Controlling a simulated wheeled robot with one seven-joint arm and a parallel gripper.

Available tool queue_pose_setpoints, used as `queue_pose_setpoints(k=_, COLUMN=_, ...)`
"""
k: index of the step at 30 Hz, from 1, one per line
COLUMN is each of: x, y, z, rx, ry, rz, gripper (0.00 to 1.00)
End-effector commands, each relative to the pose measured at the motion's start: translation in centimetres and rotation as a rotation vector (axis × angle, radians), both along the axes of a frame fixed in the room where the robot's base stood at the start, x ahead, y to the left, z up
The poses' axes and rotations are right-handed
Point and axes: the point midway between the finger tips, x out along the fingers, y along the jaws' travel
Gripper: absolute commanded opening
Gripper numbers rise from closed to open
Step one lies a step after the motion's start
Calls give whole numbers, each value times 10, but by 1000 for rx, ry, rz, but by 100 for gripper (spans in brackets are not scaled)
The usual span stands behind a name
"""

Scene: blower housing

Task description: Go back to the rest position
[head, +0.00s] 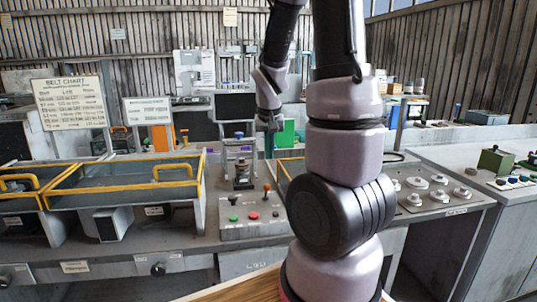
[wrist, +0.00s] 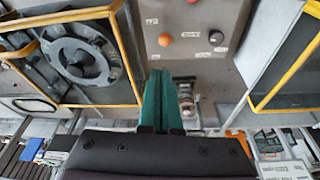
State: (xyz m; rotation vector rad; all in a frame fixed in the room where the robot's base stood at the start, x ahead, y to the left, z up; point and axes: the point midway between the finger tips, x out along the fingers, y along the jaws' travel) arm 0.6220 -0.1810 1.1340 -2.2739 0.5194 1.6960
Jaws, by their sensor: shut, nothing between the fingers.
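My gripper shows in the wrist view as two green fingers (wrist: 161,100) pressed together, with nothing between them. They point toward the grey control panel (wrist: 200,30) with its orange and red knobs. In the head view my arm rises in the middle and its far end hangs down at the back of the bench; the fingers are too small to make out there. The same control panel (head: 252,214), with green and red buttons and an orange-topped lever, stands below and left of that end. The gripper appears apart from everything. In the wrist view a round grey slotted housing (wrist: 80,58) lies inside a yellow-edged opening.
Yellow-railed bays (head: 125,190) fill the left of the bench. A small dark device on a stand (head: 242,172) rises behind the control panel. A plate with several round knobs (head: 436,192) lies at right. A belt chart (head: 70,103) stands at the back left.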

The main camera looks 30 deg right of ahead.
Motion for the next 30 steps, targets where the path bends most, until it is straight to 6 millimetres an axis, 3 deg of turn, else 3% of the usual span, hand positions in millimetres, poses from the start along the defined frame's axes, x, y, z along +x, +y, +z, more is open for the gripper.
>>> queue_pose_setpoints(k=13, x=0, y=0, z=0, rx=1, ry=0, rz=0, gripper=0)
queue_pose_setpoints(k=17, x=-3, y=5, z=11, rx=15, ry=-19, rz=0, gripper=0)
queue_pose_setpoints(k=23, x=-28, y=34, z=71, rx=96, ry=-112, rz=10, gripper=0)
queue_pose_setpoints(k=30, x=-87, y=80, z=148, rx=202, ry=-245, rz=61, gripper=0)
